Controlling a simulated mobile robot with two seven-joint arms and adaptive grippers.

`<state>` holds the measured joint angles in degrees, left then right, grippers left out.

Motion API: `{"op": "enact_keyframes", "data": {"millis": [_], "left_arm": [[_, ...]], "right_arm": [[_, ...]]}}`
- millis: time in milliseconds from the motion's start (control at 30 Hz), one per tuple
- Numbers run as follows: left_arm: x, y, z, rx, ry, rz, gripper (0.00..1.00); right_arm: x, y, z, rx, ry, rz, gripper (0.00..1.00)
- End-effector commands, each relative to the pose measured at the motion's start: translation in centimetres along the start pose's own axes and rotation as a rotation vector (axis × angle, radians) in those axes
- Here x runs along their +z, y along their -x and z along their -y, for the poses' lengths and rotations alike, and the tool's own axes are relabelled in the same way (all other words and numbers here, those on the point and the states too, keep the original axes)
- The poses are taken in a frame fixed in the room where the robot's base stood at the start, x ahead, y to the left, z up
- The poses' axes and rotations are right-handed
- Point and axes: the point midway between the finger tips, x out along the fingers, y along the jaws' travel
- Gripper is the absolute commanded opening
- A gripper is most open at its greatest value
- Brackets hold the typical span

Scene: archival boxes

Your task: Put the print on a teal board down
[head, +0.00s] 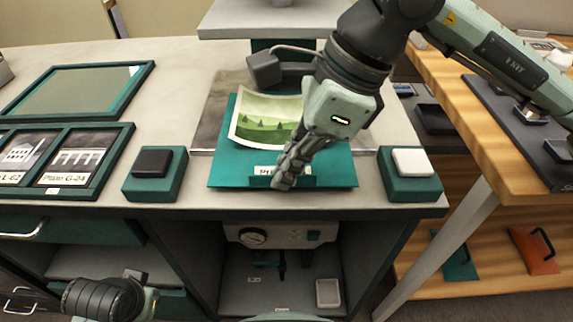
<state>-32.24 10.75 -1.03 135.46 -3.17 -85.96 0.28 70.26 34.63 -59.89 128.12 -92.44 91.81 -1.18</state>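The print (262,122), a green landscape with trees, lies on the teal board (225,165); its edges curl up. The board is on the counter near its front edge, with a white label (266,170) and a raised teal strip at its front. My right gripper (284,180) comes down from the upper right over the board's front. Its fingers point down beside the label and hide part of it and the print's right side. They are seen side-on, so their gap and any hold on the board are unclear. My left wrist shows at the bottom left; its fingers are out of sight.
A dark block on a teal base (155,188) stands left of the board, a white block on one (411,187) right. Framed plates (70,160) and a teal-rimmed tray (150,75) lie further left. A raised grey shelf (225,22) stands behind; a wooden table (490,180) is right.

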Motion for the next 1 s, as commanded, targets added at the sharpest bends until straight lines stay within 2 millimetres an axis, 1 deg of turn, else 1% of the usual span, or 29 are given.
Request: {"op": "enact_keyframes", "data": {"millis": [167,200,367,633,767,867,1000], "left_arm": [[-0.2,0.3,-0.2,0.003,-0.002,-0.018,0.00],[-0.2,0.3,-0.2,0.002,-0.003,-0.018,0.00],[-0.3,0.3,-0.1,0.001,-0.003,-0.018,0.00],[-0.3,0.3,-0.1,0.000,-0.004,-0.016,0.00],[0.2,0.1,0.1,-0.002,-0.002,0.009,0.00],[0.2,-0.1,0.1,-0.002,-0.003,0.005,0.00],[0.1,-0.2,0.0,0.000,-0.003,0.005,0.00]], "right_arm": [[-0.1,-0.2,0.0,-0.001,0.000,0.000,0.00],[-0.1,-0.1,0.0,0.000,0.000,0.000,0.06],[0.0,-0.1,0.0,0.000,0.000,0.000,0.26],[0.0,-0.1,0.0,0.000,0.000,0.000,0.26],[0.1,0.3,0.0,-0.001,0.000,0.000,0.26],[0.1,1.8,0.1,-0.003,0.000,0.000,0.26],[0.1,4.9,0.2,-0.006,-0.001,0.001,0.26]]}}
